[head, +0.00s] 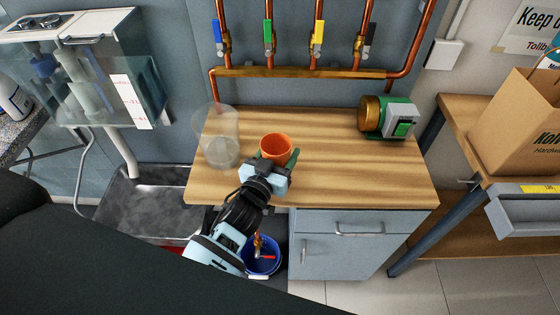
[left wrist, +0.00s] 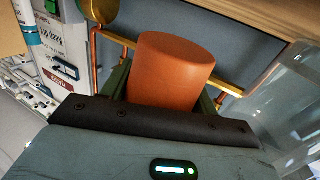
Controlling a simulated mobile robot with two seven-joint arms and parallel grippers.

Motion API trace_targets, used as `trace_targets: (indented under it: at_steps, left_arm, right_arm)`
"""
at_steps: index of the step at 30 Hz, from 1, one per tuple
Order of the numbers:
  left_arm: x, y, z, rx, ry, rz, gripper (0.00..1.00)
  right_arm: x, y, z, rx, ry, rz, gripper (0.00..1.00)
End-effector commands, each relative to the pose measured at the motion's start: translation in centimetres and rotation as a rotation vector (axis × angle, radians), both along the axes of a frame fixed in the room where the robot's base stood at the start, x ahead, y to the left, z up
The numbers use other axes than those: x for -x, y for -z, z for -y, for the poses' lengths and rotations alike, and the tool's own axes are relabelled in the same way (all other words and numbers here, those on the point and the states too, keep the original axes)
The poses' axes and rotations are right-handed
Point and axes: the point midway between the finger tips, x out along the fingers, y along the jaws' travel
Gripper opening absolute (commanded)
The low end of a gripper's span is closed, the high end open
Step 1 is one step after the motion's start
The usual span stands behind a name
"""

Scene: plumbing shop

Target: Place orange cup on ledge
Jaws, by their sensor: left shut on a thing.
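An orange cup (head: 275,147) is held over the wooden worktop (head: 330,185), near its middle left. My left gripper (head: 279,160) is shut on the cup, with a green finger on each side of it. In the left wrist view the cup (left wrist: 172,68) sits between the green fingers, and wood (left wrist: 272,14) shows at the top right. I cannot tell whether the cup touches the worktop. No separate ledge is clearly told apart from this worktop. My right gripper is not in view.
A clear container (head: 222,140) stands left of the cup. A green and grey pump with a brass end (head: 388,118) is at the back right. Copper pipes with coloured valve handles (head: 300,71) run along the wall behind. The worktop's right front is bare.

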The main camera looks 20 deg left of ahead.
Motion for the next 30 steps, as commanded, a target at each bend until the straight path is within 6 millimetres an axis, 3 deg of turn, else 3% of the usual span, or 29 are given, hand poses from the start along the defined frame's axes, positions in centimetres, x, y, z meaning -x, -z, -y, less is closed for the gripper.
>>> trace_targets:
  at_steps: [4, 12, 27, 28, 30]
  left_arm:
    - [0.0, 0.2, 0.0, 0.0, 0.0, 0.002, 0.37]
    - [0.0, 3.5, 0.0, 0.001, -0.001, -0.001, 0.37]
    - [0.0, 4.0, 0.0, 0.0, 0.001, 0.002, 0.37]
    - [0.0, 4.0, 0.0, -0.001, 0.001, 0.002, 0.63]
    - [0.0, 3.9, 0.0, -0.001, 0.001, 0.003, 0.72]
  right_arm:
    - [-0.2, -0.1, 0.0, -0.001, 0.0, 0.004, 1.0]
    - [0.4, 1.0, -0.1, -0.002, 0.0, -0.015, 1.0]
    - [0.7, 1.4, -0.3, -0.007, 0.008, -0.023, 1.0]
    - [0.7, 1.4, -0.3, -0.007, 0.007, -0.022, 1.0]
    - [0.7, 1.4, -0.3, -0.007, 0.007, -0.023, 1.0]
